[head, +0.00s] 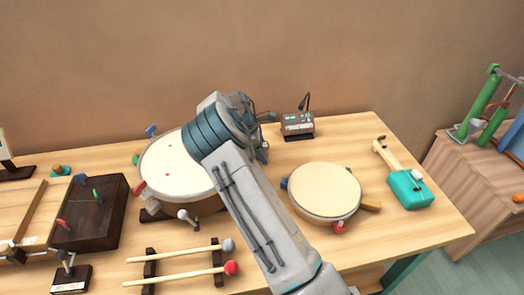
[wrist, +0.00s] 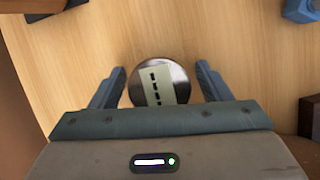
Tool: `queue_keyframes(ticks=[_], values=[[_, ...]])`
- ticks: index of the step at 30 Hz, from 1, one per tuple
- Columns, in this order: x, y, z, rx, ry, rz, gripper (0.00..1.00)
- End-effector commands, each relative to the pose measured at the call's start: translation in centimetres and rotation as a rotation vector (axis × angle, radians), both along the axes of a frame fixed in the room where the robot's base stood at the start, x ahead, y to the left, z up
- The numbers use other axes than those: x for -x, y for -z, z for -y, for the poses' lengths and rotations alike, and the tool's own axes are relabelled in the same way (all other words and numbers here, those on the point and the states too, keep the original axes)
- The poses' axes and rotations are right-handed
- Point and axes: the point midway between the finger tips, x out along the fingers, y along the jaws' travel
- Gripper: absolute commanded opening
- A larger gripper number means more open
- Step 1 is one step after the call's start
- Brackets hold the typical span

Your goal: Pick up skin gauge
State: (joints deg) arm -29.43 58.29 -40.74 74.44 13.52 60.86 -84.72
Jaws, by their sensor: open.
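A round, dark, glossy disc with a pale label bearing black marks, which looks like the skin gauge (wrist: 152,88), sits in the middle of the wrist view above pale wood. My gripper (wrist: 160,67) is open, with one blue-grey finger on each side of the disc and a visible gap at both sides. I cannot tell whether the fingers are down at the disc's height. In the head view my gripper (head: 262,138) is partly hidden behind my arm, near the back of the table, and I cannot make out the gauge there.
A large drum (head: 172,168) stands left of my arm, and a smaller drum (head: 325,192) stands right. A small grey device (head: 298,124) is behind, and a teal stringed instrument (head: 408,190) is far right. Mallets (head: 185,279) lie in front. Bare table (head: 345,145) shows at the back right.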

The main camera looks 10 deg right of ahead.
Motion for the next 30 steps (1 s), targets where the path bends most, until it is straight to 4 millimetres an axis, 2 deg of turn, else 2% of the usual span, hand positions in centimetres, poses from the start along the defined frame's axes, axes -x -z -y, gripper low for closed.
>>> queue_keyframes(ticks=[1,7,20,23,26,30], values=[[0.0,0.0,0.0,0.0,0.0,0.0,0.71],[0.0,0.0,0.0,0.0,0.0,0.0,0.15],[0.0,-0.9,0.0,-0.001,0.0,0.001,0.15],[-0.1,-2.0,0.0,-0.002,0.001,0.004,0.15],[-0.1,-4.0,0.0,-0.003,0.0,0.005,0.15],[1.7,-5.5,1.6,-0.003,0.004,0.001,0.15]])
